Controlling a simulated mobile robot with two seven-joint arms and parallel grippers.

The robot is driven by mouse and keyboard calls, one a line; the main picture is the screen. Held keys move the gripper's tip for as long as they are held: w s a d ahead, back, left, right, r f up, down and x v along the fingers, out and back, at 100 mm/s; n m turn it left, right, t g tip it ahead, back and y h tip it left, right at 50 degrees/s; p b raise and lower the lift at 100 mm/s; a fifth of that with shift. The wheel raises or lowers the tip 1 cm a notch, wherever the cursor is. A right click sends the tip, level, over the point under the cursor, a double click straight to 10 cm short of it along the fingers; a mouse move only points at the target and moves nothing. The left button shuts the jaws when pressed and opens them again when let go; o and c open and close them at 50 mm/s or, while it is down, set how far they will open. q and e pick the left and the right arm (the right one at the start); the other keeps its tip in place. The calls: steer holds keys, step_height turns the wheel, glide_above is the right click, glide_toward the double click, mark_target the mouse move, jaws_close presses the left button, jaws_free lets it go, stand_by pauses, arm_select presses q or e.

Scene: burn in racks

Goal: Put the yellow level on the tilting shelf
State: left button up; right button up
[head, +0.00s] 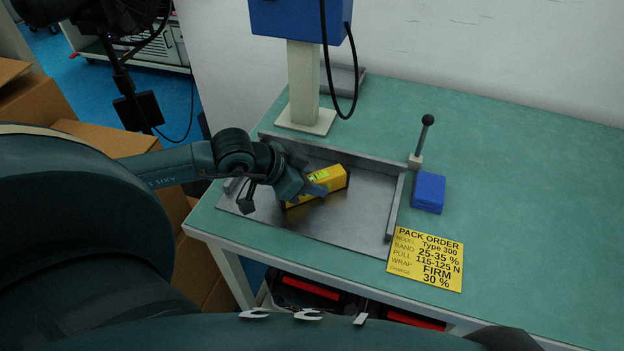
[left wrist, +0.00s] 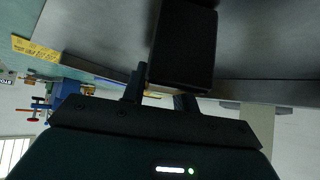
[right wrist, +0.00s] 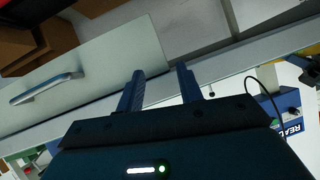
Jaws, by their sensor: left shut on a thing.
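My left gripper (head: 312,187) is shut on the yellow level (head: 334,178), which has a bright green-yellow patch on top. The level is over the grey metal tray-like plate (head: 350,222), which has raised walls at its back and right; I take it for the tilting shelf. I cannot tell whether the level touches the plate. In the left wrist view, a dark block end (left wrist: 181,62), likely the level's, sits at the fingers (left wrist: 160,92). My right gripper (right wrist: 160,85) is open and empty in the right wrist view; it is not in the head view.
A blue box (head: 428,192) and a black-knobbed lever (head: 422,135) stand right of the plate. A yellow pack order card (head: 426,258) lies in front. A post with a blue unit (head: 300,18) stands behind. The green tabletop (head: 520,200) is clear at right. Cardboard boxes (head: 105,140) are at left.

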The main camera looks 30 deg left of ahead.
arm_select(q)
steer(key=shift+f+b, duration=0.1)
steer(key=shift+b, duration=0.2)
steer(key=o, duration=1.1)
